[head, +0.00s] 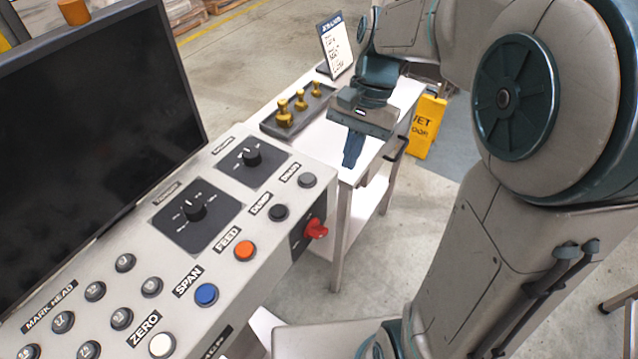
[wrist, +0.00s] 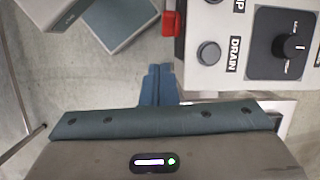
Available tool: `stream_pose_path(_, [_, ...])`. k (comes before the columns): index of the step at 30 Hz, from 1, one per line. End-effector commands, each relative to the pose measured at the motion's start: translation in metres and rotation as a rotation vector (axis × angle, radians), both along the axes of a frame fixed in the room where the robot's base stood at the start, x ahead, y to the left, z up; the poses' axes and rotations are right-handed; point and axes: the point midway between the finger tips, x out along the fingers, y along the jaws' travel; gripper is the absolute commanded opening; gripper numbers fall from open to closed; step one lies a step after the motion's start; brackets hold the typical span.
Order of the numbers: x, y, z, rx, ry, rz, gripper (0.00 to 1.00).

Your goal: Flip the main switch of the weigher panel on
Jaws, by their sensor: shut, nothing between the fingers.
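The weigher panel (head: 270,215) is a pale console with a dark screen, knobs and labelled buttons. The red handle also shows at the top of the wrist view (wrist: 171,22), beside the panel's edge. My gripper (head: 352,158) is shut and empty, pointing down beyond the panel's right end, apart from the switch. In the wrist view its closed blue fingers (wrist: 158,80) are below the red handle. The switch's position marks are too small to read.
A white cart (head: 400,98) behind my gripper carries a dark tray (head: 318,106) of brass weights and a standing sign (head: 335,45).

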Motion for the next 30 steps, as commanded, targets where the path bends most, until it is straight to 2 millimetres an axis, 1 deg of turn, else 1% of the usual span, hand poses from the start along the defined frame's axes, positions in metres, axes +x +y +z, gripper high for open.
stream_pose_path(1, [0.007, 0.004, -0.008, 0.007, 0.038, -0.025, 0.0])
stream_pose_path(6, [0.019, 0.01, -0.016, 0.016, 0.113, -0.08, 0.0])
stream_pose_path(20, [0.02, 0.012, -0.018, 0.017, 0.127, -0.09, 0.0])
stream_pose_path(23, [0.017, 0.014, -0.025, 0.017, 0.13, -0.09, 0.0])
stream_pose_path(26, [0.011, 0.018, -0.039, 0.016, 0.131, -0.088, 0.0])
stream_pose_path(30, [0.001, 0.025, -0.067, 0.017, 0.132, -0.088, 0.0])
